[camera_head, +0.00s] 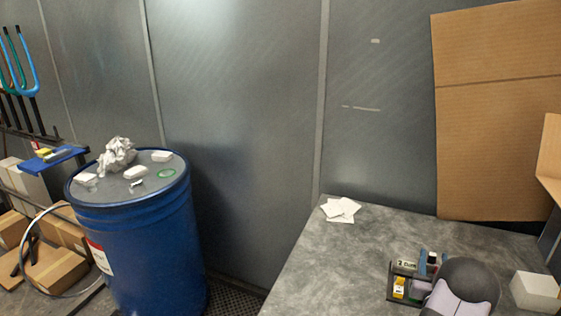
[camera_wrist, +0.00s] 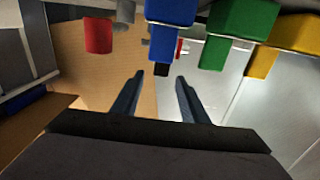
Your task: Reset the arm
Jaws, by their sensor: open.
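My gripper (camera_wrist: 158,82) shows in the wrist view, its two dark fingers apart with a gap between them and nothing held. Past the fingers hang or stand a blue block-like thing (camera_wrist: 172,12), a green one (camera_wrist: 240,18), a yellow one (camera_wrist: 296,32) and a red round piece (camera_wrist: 98,36). In the head view I cannot make out the gripper's fingers.
A grey table (camera_head: 330,262) holds white sheets (camera_head: 341,210), a small caddy (camera_head: 407,268) and a white block (camera_head: 535,291). A blue drum (camera_head: 150,245) carries crumpled paper (camera_head: 117,156) and white pieces. Cardboard (camera_head: 495,120) leans behind the table.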

